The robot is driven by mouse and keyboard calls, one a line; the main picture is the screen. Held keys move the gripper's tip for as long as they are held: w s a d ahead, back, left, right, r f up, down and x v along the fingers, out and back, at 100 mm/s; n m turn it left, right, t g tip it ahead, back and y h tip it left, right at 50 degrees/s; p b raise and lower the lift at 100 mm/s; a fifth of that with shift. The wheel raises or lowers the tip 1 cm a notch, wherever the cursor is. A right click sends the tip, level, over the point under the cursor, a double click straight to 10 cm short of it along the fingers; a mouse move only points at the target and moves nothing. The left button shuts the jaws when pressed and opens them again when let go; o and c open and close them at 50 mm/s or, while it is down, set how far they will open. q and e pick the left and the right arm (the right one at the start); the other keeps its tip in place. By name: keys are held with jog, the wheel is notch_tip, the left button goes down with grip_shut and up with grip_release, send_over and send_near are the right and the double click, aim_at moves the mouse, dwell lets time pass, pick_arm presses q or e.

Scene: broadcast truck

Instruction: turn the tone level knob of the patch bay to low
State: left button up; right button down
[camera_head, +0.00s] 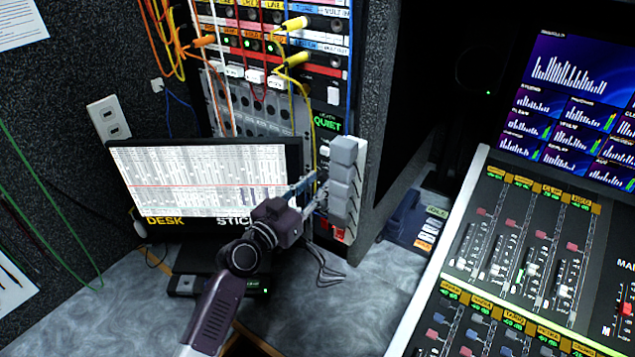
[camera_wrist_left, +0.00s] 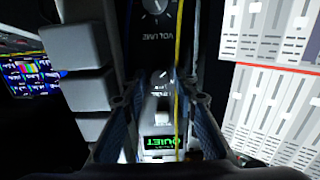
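The patch bay (camera_head: 247,86) stands at the back, with coloured cables plugged in. Its narrow right strip has a green QUIET display (camera_head: 327,123), which shows upside down in the left wrist view (camera_wrist_left: 160,142). There, a small pale knob or switch (camera_wrist_left: 162,118) and another small control (camera_wrist_left: 161,78) sit beyond it, then a dial marked VOLUME (camera_wrist_left: 156,8). I cannot read which one is the tone level knob. My left gripper (camera_head: 316,186) is at this strip, below the display. Its fingers (camera_wrist_left: 157,100) are apart, either side of the small controls; contact is unclear. My right gripper is not in view.
Grey blocks (camera_head: 343,178) stick out close beside my left gripper. A yellow cable (camera_wrist_left: 179,60) hangs by one finger. A monitor (camera_head: 205,182) stands at left, a mixing console (camera_head: 520,260) at right. The grey desktop (camera_head: 345,310) is mostly clear in front.

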pick_arm(q)
jog(key=shift+w+d, duration=0.15)
jog(key=shift+w, duration=0.05)
grip_shut()
dwell(0.3)
jog(key=n, duration=0.4)
jog(key=shift+n, duration=2.5)
